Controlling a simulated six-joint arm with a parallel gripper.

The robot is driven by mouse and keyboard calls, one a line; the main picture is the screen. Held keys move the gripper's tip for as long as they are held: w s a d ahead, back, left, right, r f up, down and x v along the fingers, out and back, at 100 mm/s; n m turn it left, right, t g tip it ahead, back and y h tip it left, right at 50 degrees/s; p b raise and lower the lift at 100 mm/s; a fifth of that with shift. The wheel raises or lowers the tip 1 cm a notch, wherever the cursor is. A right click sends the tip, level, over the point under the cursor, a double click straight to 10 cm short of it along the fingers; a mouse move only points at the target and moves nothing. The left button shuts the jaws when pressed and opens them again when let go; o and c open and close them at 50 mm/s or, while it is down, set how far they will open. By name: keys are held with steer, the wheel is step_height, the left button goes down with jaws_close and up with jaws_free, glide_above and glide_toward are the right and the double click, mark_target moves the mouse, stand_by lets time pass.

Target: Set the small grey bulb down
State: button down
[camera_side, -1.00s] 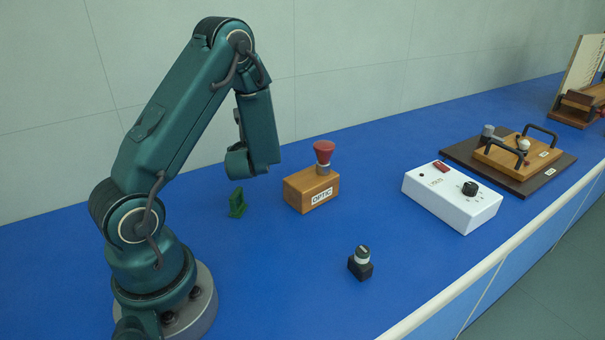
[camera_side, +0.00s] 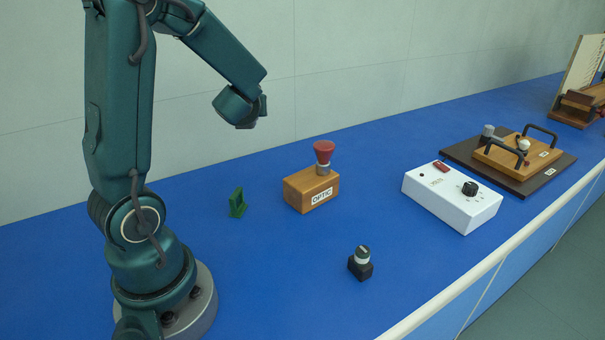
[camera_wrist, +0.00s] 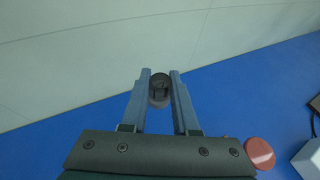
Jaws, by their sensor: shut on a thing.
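My gripper (camera_wrist: 160,90) has its two fingers shut on a small dark grey rounded piece, the small grey bulb (camera_wrist: 159,89), at the fingertips in the wrist view. The bulb is held up in the air, with the pale wall and the blue bench behind it. In the side view my wrist is raised above the bench, and the bulb cannot be made out there.
A wooden OPTIC block (camera_side: 305,191) with a red-topped post (camera_side: 323,154) stands on the blue bench (camera_side: 420,150). A green bracket (camera_side: 237,203), a small black knobbed piece (camera_side: 361,264), a white control box (camera_side: 450,198) and a brown board (camera_side: 468,165) stand around it.

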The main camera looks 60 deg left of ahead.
steer(key=w+d+m+t+h, duration=0.1)
steer(key=w+d+m+t, duration=0.1)
steer(key=w+d, duration=0.45)
steer(key=m+t+h, duration=0.4)
steer(key=m, duration=0.1)
glide_above(365, 228)
step_height(365, 228, down, 4)
steer(key=shift+f, duration=5.55)
steer(key=shift+f, duration=0.2)
steer(key=c, duration=0.7)
jaws_free()
